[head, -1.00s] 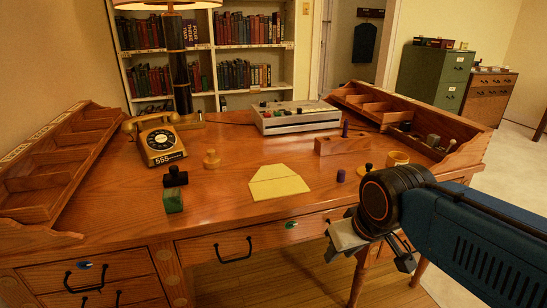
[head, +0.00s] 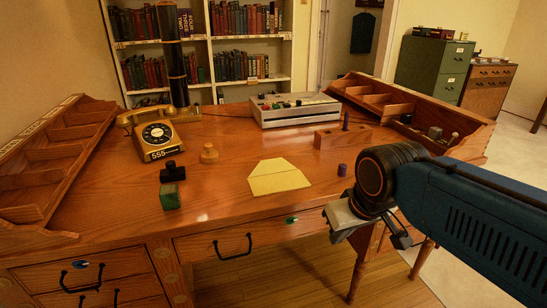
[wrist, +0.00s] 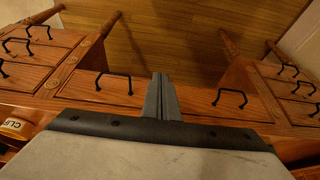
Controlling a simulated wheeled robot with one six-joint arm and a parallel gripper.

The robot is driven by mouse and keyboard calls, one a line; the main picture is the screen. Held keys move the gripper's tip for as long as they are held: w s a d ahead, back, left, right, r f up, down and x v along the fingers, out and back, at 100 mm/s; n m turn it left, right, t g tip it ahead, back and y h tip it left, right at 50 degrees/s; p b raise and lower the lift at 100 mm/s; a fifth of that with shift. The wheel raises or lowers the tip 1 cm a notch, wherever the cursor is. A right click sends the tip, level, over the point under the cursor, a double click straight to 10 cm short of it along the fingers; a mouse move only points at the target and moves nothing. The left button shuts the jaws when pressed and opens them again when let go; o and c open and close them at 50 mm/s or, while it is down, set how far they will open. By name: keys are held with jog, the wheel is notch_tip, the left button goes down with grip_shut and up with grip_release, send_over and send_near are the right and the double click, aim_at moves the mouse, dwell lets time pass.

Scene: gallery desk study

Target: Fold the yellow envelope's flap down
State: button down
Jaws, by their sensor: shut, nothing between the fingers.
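The yellow envelope (head: 280,183) lies flat on the desk top, right of its middle and near the front edge. Its flap (head: 270,166) is spread open toward the back of the desk, with a crease line between flap and body. My gripper (head: 343,220) is to the right and in front of the envelope, apart from it, by the desk's front edge. In the wrist view, the gripper's fingers (wrist: 161,98) are together with nothing between them. The envelope does not show in the wrist view.
Bare desk top surrounds the envelope.

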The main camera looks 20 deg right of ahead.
jog(key=w+r+g, duration=0.2)
jog(key=w+r, duration=0.6)
jog(key=w, duration=0.1)
jog(key=g, duration=0.3)
send_near(272, 166)
jog(key=d+r, duration=0.2)
jog(key=d, duration=0.2)
jog(key=w+a+g, duration=0.2)
jog(key=w, duration=0.6)
jog(key=x, duration=1)
jog(key=shift+w+d+f, duration=0.15)
jog(key=shift+d+f, duration=0.1)
jog(key=shift+f, duration=0.05)
jog(key=shift+s+r, duration=0.75)
jog(key=shift+s, duration=0.25)
jog(key=shift+s+r, duration=0.35)
jog(key=shift+s, duration=0.3)
